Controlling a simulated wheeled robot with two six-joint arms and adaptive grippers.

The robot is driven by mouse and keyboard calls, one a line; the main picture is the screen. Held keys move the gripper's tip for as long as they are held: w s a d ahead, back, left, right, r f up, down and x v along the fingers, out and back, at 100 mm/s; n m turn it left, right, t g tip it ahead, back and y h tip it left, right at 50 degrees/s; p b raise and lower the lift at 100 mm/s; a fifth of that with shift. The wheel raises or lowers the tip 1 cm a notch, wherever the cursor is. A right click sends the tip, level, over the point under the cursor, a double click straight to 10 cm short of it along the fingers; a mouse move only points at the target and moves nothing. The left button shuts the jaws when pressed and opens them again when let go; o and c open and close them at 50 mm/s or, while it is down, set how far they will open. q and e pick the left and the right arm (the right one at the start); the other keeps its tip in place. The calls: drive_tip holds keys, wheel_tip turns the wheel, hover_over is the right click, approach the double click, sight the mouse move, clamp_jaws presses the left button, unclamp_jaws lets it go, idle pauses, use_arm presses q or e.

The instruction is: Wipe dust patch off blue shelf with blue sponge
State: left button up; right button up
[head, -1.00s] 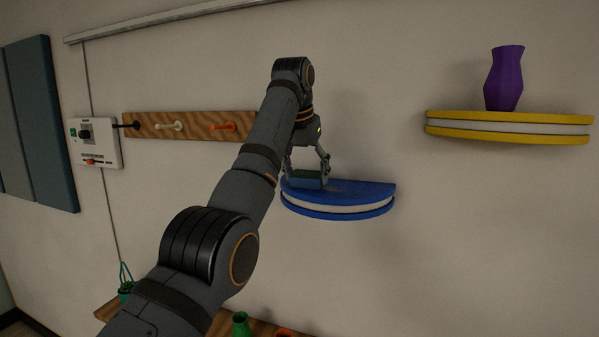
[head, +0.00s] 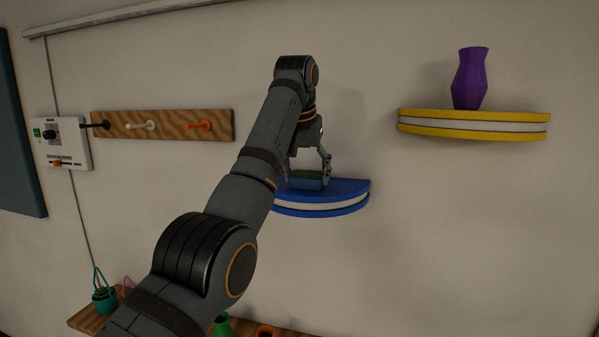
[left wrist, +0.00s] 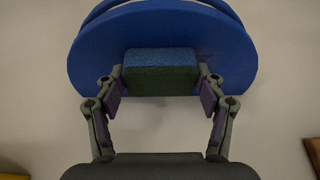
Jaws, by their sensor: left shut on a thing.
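The blue shelf (head: 345,190) is a half-round board with a pale band along its edge, fixed to the wall in the middle of the head view. My left gripper (head: 308,181) is over its top, fingers pointing down, shut on the sponge (head: 306,176). In the left wrist view the sponge (left wrist: 160,72) shows a blue face and a green face between the two fingers, against the shelf top (left wrist: 105,50). I cannot tell if it presses on the surface. No dust patch stands out clearly; a faint darker mark may lie beside the sponge. My right gripper is not in view.
A yellow shelf (head: 475,128) with a purple vase (head: 470,78) is up to the right. A wooden peg rail (head: 165,125) and a white control box (head: 62,145) are on the wall at left. A low wooden shelf (head: 90,318) holds small pots. Wall right of the blue shelf is clear.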

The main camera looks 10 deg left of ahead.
sight(287, 184)
use_arm(q)
drive_tip(key=shift+d+p, duration=0.3)
drive_tip(key=shift+d, duration=0.55)
drive_tip(key=shift+d+f, duration=0.1)
drive_tip(key=shift+d, duration=0.95)
drive_tip(key=shift+w+a+b, duration=0.1)
drive_tip(key=shift+a+b, duration=0.3)
drive_tip(key=shift+a, duration=1.6)
drive_tip(key=shift+w+a+b, duration=0.1)
drive_tip(key=shift+a+b, duration=0.3)
drive_tip(key=shift+a, duration=3.15)
drive_tip(key=shift+w+d+r+p, duration=0.1)
drive_tip(key=shift+r+p, duration=0.85)
drive_tip(key=shift+r, duration=0.65)
drive_tip(key=shift+f, duration=0.1)
